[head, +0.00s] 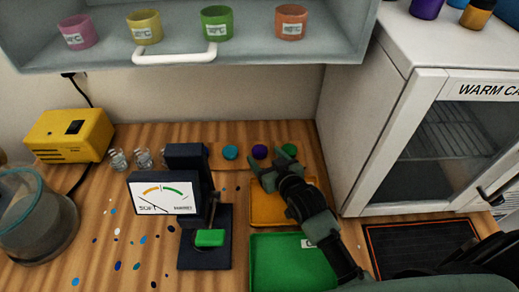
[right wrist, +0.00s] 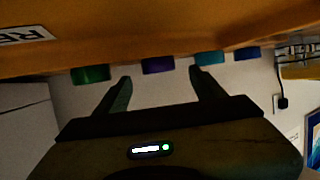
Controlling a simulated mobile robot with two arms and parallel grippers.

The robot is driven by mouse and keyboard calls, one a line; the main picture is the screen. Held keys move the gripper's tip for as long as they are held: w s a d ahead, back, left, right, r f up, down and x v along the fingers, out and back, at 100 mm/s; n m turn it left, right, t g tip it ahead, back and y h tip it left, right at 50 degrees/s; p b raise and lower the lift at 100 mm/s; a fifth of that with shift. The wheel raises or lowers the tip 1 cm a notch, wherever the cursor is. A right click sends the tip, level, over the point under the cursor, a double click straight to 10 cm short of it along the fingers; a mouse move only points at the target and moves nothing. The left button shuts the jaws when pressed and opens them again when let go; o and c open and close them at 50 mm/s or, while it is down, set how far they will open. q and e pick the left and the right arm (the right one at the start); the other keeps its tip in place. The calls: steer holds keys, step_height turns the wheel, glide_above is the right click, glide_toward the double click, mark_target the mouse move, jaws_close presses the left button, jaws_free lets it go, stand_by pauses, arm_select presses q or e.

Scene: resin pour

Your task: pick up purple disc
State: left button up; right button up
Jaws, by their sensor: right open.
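The purple disc (head: 260,152) sits at the back of the wooden table, between a teal disc (head: 230,152) on its left and a green disc (head: 289,150) on its right. My right gripper (head: 275,182) is over the orange tray (head: 268,217), just in front of the discs. In the right wrist view my right gripper (right wrist: 160,88) is open and empty. There the purple disc (right wrist: 158,65) lies ahead, between the two fingers and a little beyond their tips. The green disc (right wrist: 90,75) and the teal disc (right wrist: 209,58) lie to either side. My left gripper is not in view.
A dial gauge (head: 163,194) on a dark stand with a green pad (head: 209,238) stands left of the trays. A green tray (head: 285,265) lies in front. The white warm cabinet (head: 400,150) bounds the right. A shelf with cups (head: 217,22) hangs above. Small glass jars (head: 143,158) stand left.

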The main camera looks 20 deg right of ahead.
mark_target(259, 149)
steer(key=x, duration=0.3)
steer(key=shift+w+f, duration=0.1)
steer(key=shift+w, duration=0.1)
steer(key=c, duration=1.4)
steer(key=shift+c, duration=0.2)
